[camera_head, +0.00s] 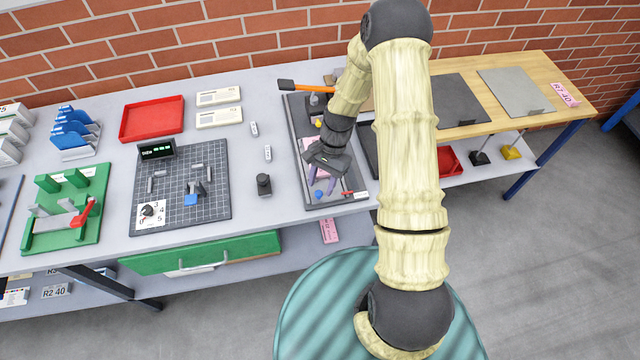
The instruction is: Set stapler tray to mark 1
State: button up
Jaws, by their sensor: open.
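My gripper (322,182) is open, its fingers pointing down over a long dark tray (350,203). It appears empty. The tray holds a pink sheet, small blue and yellow pieces and a red-handled tool (348,194). A dark gridded board (210,215) lies left of it, with a small black display (156,150) at its back. On the board's front left corner is a white dial plate with a dark knob (148,211); numbers such as 3, 4 and 5 show, but its setting is too small to read. I cannot tell which one is the stapler tray.
A green fixture with a red lever (84,213) stands at the left. A red tray (152,119) and white boxes (219,106) lie at the back. A small black cylinder (263,185) stands between board and dark tray. A green drawer (210,253) is below.

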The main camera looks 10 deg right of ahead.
jog(key=shift+x, duration=1)
jog(key=shift+c, duration=0.2)
